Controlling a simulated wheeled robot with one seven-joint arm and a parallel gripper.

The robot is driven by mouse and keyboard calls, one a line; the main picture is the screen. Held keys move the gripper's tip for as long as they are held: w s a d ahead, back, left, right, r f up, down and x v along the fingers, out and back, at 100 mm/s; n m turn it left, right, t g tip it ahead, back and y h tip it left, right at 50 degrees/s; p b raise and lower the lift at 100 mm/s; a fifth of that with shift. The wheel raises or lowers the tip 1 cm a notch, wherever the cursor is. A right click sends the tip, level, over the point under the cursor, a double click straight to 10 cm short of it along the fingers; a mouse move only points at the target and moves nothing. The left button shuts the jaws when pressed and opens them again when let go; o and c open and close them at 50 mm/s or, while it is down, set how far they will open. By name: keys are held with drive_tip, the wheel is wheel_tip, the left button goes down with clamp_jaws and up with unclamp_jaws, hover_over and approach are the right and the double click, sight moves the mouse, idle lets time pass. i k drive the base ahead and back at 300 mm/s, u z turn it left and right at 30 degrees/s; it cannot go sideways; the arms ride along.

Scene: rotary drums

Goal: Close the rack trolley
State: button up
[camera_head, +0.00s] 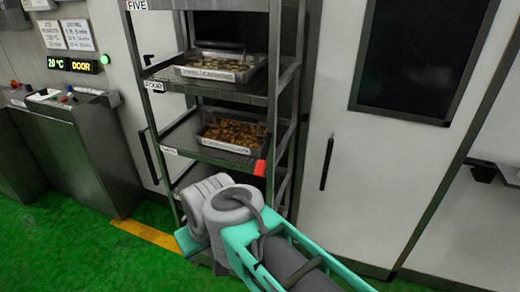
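The rack trolley (286,80) is a tall grey metal frame with open shelves, standing upright in the middle of the view. Its upper shelves carry labels reading FIVE and FOUR. One tray (217,68) of pale pieces sits on an upper shelf, and a tray (233,134) of brown pieces sits on the shelf below. A red piece (260,168) shows at that lower shelf's front right corner. My teal and grey arm reaches in from the lower right and covers the trolley's lower part. My gripper's fingers do not show. I cannot tell whether my arm touches the trolley.
A white panel (375,180) with a dark window (420,55) and black handle (327,163) stands right of the trolley. A grey control console (85,140) stands at left, under a lit display (72,65) reading DOOR. The green floor (95,255) is clear at lower left.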

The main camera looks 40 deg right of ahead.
sight(220, 158)
drive_tip(key=z, duration=0.75)
drive_tip(key=k, duration=0.4)
drive_tip(key=u, duration=1)
drive_tip(key=i, duration=1.05)
drive_tip(key=u, duration=0.05)
